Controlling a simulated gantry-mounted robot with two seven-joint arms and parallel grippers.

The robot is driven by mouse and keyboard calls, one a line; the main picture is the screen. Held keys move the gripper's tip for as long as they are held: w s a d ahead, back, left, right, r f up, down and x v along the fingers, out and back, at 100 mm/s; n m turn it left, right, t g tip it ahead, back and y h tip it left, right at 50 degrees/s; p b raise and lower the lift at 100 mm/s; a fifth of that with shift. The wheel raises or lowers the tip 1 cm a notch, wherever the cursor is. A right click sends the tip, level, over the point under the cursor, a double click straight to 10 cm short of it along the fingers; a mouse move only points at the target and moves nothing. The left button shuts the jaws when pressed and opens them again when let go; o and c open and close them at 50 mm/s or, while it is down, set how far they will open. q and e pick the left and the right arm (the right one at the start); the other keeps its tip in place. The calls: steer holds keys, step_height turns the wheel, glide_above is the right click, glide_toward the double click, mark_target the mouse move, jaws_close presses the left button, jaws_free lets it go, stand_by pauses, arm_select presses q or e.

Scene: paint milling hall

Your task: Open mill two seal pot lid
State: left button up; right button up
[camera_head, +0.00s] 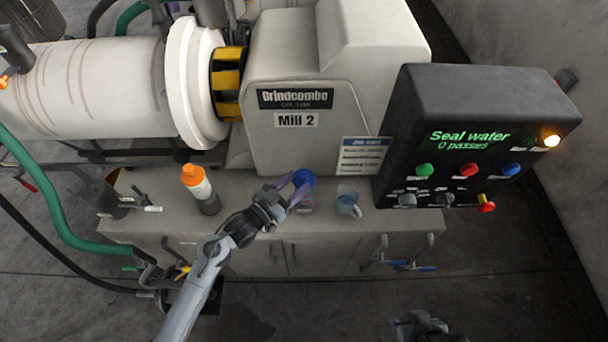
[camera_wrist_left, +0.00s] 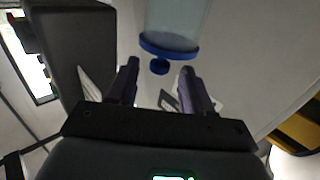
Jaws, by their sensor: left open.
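The seal pot (camera_wrist_left: 180,18) is a clear vessel with a blue lid (camera_head: 304,177) and stands on the cabinet top in front of Mill 2 (camera_head: 340,90). In the left wrist view the lid (camera_wrist_left: 168,50) is a blue disc with a small round knob (camera_wrist_left: 159,67). My left gripper (camera_head: 293,188) is open at the lid. Its two fingers are on either side of the knob in the left wrist view, with gaps visible. In the head view the fingers hide part of the pot. A dark part of my right arm (camera_head: 420,328) shows at the bottom edge; its jaws are unclear.
An orange-capped bottle (camera_head: 200,190) stands left of the pot and a clear jug (camera_head: 348,203) right of it. The black control panel (camera_head: 470,140) reads "Seal water 0 passes". A dark container (camera_head: 103,198) and green hose (camera_head: 60,215) are at the left.

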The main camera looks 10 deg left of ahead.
mark_target(301, 179)
arm_select(q)
steer(key=shift+x, duration=1.95)
